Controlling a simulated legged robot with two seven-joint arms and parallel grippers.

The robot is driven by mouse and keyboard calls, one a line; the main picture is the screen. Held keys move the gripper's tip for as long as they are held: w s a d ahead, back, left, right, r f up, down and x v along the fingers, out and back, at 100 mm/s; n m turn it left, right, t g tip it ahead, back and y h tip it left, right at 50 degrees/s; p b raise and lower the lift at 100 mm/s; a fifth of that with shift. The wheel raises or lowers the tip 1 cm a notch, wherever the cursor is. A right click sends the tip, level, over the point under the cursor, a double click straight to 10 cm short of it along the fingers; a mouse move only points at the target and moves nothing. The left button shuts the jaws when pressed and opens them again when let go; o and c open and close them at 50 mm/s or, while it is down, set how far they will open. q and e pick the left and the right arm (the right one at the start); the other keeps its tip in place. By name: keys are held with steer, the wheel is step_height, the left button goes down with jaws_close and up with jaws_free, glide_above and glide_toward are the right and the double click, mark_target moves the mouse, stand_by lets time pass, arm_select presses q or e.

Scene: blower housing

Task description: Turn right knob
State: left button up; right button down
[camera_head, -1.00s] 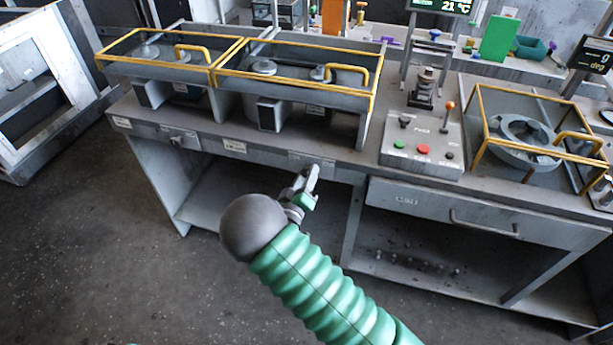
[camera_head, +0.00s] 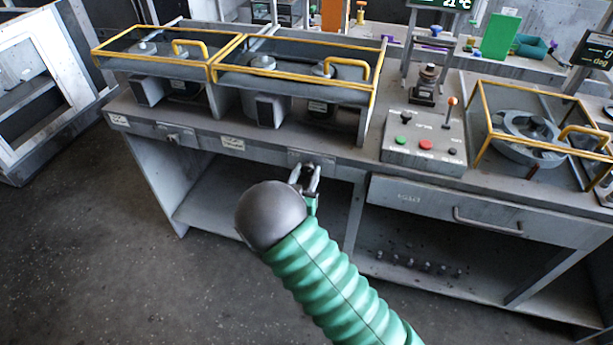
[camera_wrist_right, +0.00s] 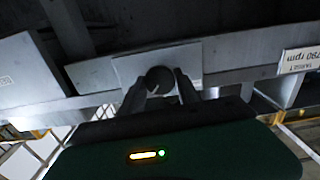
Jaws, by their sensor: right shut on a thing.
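The right knob (camera_wrist_right: 159,79) is a dark round knob on a pale plate on the bench's front edge. It shows large in the right wrist view, between the two fingers of my right gripper (camera_wrist_right: 160,88). In the head view my right gripper (camera_head: 306,178) reaches up to the bench's front edge, shut on the knob, which is mostly hidden there by the fingers. A second knob (camera_head: 174,138) sits on the front edge farther left, with nothing near it. My left gripper is not in view.
Above the front edge stand two yellow-railed housings (camera_head: 240,70). A control box (camera_head: 424,143) with coloured buttons and a lever is to the right. A drawer handle (camera_head: 487,222) sticks out below it. The floor (camera_head: 100,240) in front is clear.

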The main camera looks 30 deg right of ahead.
steer(key=shift+a+f+m+b, duration=0.15)
steer(key=shift+m+b, duration=0.55)
steer(key=shift+m, duration=0.9)
steer(key=c, duration=1.1)
jaws_free()
steer(key=shift+o, duration=1.1)
steer(key=p+v, duration=0.1)
steer(key=v, duration=1.6)
